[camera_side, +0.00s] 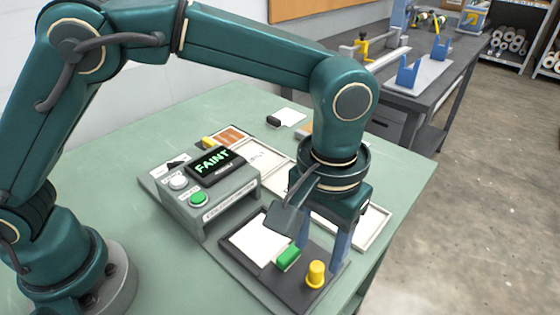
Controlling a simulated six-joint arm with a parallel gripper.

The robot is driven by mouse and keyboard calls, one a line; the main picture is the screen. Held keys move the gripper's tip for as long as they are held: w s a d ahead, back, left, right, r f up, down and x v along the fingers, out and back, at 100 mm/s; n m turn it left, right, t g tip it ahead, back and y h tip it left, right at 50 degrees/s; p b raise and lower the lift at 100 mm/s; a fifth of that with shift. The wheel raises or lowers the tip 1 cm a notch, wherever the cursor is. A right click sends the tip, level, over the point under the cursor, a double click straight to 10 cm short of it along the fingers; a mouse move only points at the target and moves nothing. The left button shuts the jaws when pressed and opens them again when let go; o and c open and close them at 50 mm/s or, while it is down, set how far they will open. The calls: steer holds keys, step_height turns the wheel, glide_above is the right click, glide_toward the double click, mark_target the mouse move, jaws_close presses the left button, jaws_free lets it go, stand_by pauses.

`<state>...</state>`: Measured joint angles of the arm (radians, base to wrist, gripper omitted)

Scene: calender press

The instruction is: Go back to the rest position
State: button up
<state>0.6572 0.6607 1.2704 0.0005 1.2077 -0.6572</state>
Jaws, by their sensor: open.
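My gripper (322,250) points down over the right part of a dark tray (262,284). Its two blue fingers are apart, with nothing visible between them. A green block (288,257) lies at the edge of a white sheet (258,242) in the tray, close to the left finger in the picture. A yellow knob (316,273) stands in the tray in front of the fingers. I cannot tell whether the fingertips touch the tray. A grey flap (285,220) at the gripper hides part of the sheet and tray behind it.
A grey control box (215,205) with a display reading FAINT (213,165), a white button (178,182) and a green button (198,199) stands left of the tray. Pale frames (375,224) lie behind. The green table (120,195) is clear at left. A dark bench (440,85) stands beyond.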

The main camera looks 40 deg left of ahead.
steer(key=a+r+n+t+h, duration=0.1)
steer(key=a+r+n+t, duration=0.2)
steer(key=a+r, duration=0.9)
steer(key=s+a+f+m+t+y, duration=0.1)
steer(key=s+a+f+m+t, duration=0.1)
steer(key=s+a, duration=0.6)
step_height(320, 180, down, 2)
steer(key=shift+s+a+f+m+t, duration=0.1)
steer(key=shift+s+a+m+t, duration=0.15)
steer(key=shift+s+m, duration=0.3)
